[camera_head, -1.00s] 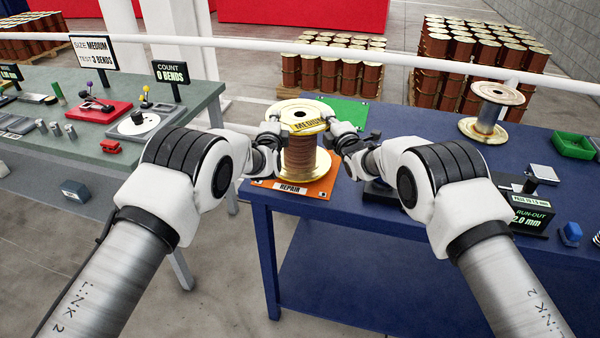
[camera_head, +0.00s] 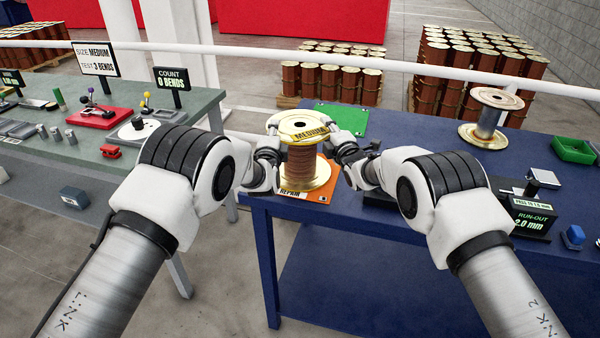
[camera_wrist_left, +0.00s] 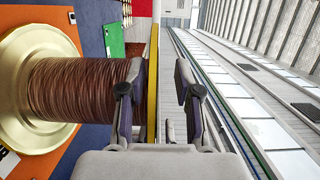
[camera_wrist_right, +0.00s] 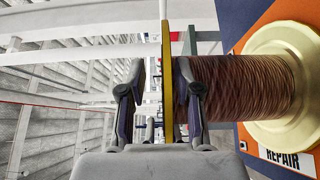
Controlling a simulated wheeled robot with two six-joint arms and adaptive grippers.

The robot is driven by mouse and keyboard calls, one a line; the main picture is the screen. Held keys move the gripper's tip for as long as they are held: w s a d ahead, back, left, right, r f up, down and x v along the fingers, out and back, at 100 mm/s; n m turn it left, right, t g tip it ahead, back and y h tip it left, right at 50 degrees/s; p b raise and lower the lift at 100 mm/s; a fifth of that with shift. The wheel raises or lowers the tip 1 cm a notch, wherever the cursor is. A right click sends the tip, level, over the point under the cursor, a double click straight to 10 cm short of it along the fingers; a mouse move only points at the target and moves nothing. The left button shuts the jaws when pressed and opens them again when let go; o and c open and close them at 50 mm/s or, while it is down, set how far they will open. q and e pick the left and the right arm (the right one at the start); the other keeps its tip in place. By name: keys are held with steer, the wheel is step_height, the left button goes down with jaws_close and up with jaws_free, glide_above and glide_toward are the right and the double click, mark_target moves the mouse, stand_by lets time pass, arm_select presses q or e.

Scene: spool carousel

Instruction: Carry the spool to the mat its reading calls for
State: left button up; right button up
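The spool (camera_head: 302,160), brown winding between gold flanges and marked MEDIUM on top, stands upright on the orange REPAIR mat (camera_head: 321,195) at the blue table's near left corner. It appears to rest on the mat. My left gripper (camera_wrist_left: 158,85) and right gripper (camera_wrist_right: 160,85) are at opposite sides of its upper flange. In each wrist view the flange rim lies between the two fingers with a visible gap, so both are open around it. A green mat (camera_head: 342,120) lies bare behind the spool. A display (camera_head: 530,222) reads RUN-OUT 2.0 mm.
Another spool (camera_head: 487,120) stands at the right on the blue table (camera_head: 420,135), near a green bin (camera_head: 573,150). The green-grey table (camera_head: 60,165) at left carries signs reading SIZE MEDIUM, TEST 3 BENDS and COUNT 0 BENDS. A white rail crosses behind.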

steer(key=shift+s, duration=0.1)
arm_select(q)
steer(key=s, duration=1)
arm_select(e)
steer(key=v, duration=1.2)
arm_select(q)
steer(key=shift+a, duration=0.15)
